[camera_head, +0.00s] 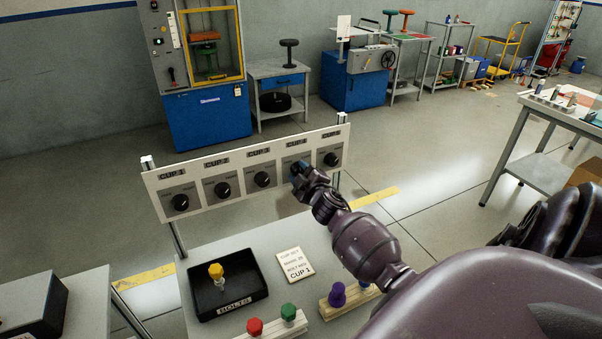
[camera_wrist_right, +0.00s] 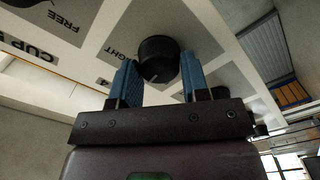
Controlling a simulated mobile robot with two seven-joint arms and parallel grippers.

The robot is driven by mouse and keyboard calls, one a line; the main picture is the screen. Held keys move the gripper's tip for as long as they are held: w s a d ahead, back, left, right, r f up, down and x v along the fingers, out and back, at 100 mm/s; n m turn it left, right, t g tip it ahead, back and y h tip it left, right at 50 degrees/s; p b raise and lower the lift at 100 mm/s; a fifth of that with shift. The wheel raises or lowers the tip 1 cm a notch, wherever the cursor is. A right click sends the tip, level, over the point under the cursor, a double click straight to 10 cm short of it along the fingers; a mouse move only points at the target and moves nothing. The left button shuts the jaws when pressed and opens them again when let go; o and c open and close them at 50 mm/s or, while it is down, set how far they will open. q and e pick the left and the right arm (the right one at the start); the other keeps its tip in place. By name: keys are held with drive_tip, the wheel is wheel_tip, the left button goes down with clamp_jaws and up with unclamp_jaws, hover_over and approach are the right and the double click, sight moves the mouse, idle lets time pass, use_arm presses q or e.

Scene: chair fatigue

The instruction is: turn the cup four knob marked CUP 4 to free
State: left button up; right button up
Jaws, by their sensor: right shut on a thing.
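The white panel (camera_head: 165,205) stands upright with a row of black knobs under small labels. The fourth knob from the left is mostly hidden behind my right gripper (camera_head: 299,172) in the head view. In the right wrist view this knob (camera_wrist_right: 158,57) sits between the two blue fingers of my right gripper (camera_wrist_right: 160,85), which is shut on it. A small light mark shows on the knob's lower edge. Part of the word TIGHT and a 4 show beside it, partly covered by a finger. The neighbouring label reads CUP 5, with FREE. My left gripper is not in view.
Neighbouring knobs (camera_head: 262,179) (camera_head: 331,159) sit close on both sides. Below the panel are a black BOLTS tray (camera_head: 233,306) with a yellow-topped bolt, a card reading CUP 1 (camera_head: 295,265), and wooden strips holding coloured knobs (camera_head: 288,311).

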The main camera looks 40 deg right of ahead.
drive_tip(key=shift+a+f+n, duration=0.1)
drive_tip(key=shift+f+n, duration=0.05)
drive_tip(key=shift+n, duration=3.55)
drive_tip(key=o, duration=0.9)
drive_tip(key=v, duration=1.1)
drive_tip(key=shift+w, duration=0.1)
